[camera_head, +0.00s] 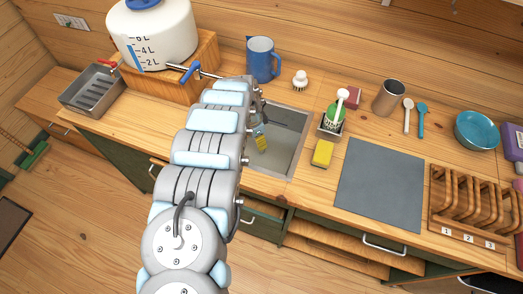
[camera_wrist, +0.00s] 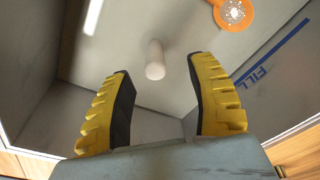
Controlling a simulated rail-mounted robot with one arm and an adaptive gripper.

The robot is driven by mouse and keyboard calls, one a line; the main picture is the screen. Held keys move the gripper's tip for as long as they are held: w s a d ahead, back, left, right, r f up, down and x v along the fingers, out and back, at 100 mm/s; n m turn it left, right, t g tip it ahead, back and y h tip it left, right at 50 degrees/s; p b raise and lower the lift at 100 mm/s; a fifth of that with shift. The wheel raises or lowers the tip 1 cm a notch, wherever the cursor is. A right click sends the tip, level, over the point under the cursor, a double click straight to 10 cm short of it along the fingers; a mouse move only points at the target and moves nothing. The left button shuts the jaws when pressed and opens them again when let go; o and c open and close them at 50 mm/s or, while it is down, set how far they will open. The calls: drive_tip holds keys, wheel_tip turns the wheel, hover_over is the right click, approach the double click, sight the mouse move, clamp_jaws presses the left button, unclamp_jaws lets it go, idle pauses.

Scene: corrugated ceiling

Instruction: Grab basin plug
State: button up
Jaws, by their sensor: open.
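A small pale rounded peg (camera_wrist: 155,60), which looks like the basin plug, stands in the grey basin in the wrist view. My gripper (camera_wrist: 160,68) is open, with its two yellow-and-black fingers spread left and right of the peg in the picture. The peg shows beyond the fingertips, and I see no contact. An orange ring with a perforated pale centre (camera_wrist: 235,12), like a drain, lies at the upper right. In the head view the metal basin (camera_head: 290,150) is partly hidden by my arm, with one yellow finger (camera_head: 260,141) showing over it. The plug is not discernible there.
The basin walls stand close around my gripper, one bearing a blue FILL line (camera_wrist: 272,55).

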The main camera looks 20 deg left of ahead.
sight(261, 153)
drive_tip(key=shift+f, duration=0.15)
drive_tip(key=shift+w+d+f+p, duration=0.1)
drive_tip(key=shift+d+f+p, duration=0.2)
drive_tip(key=shift+f, duration=0.5)
drive_tip(key=shift+w+d+f+p, duration=0.15)
drive_tip(key=shift+d+f, duration=0.2)
drive_tip(key=shift+f, duration=0.4)
drive_tip(key=shift+s+f, duration=0.15)
drive_tip(key=shift+f, duration=0.8)
clamp_jaws()
